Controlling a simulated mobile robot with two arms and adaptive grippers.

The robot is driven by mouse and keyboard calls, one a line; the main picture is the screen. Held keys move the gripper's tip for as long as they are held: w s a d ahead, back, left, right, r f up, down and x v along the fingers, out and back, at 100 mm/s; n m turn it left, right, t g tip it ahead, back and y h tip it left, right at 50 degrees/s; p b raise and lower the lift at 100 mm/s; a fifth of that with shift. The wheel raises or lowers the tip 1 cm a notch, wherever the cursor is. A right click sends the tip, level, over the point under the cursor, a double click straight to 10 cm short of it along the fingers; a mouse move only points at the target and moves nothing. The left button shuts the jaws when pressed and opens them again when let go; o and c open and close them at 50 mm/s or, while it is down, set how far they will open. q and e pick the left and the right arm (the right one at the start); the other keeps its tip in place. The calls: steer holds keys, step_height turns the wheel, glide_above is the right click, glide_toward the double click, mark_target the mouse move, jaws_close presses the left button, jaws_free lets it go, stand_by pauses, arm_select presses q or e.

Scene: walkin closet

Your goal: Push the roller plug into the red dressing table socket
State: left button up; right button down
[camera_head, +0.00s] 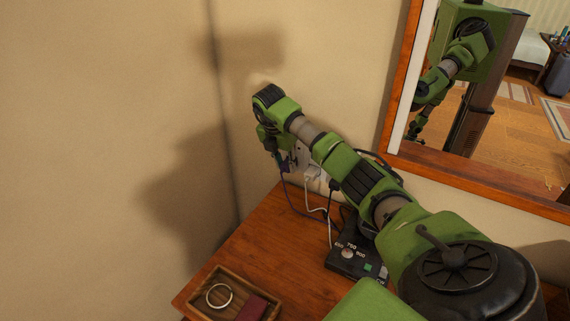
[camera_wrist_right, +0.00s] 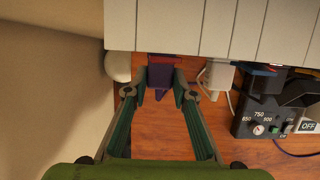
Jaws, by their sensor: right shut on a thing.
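My right gripper (camera_head: 283,160) is at the wall above the back of the wooden table. In the right wrist view its fingers (camera_wrist_right: 160,90) are closed on a purple-blue plug (camera_wrist_right: 160,76). A purple cord (camera_head: 288,195) hangs from the plug in the head view. The white socket strip (camera_head: 299,154) on the wall is partly hidden by my gripper and arm. A red edge (camera_wrist_right: 160,58) shows just above the plug in the wrist view; I cannot tell how far the plug is in. My left gripper is not in view.
A white plug (camera_head: 312,173) and a black plug (camera_head: 332,185) sit to the right. A black control box (camera_head: 345,266) with a dial stands on the table (camera_head: 262,245). A wooden tray (camera_head: 205,286) holds a ring and a dark red item. A mirror (camera_head: 520,110) is at the right.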

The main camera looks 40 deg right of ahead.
steer(key=shift+d+r, duration=0.1)
steer(key=shift+d, duration=0.15)
steer(key=c, duration=1.6)
jaws_free()
steer(key=shift+w, duration=0.1)
steer(key=v, duration=1.2)
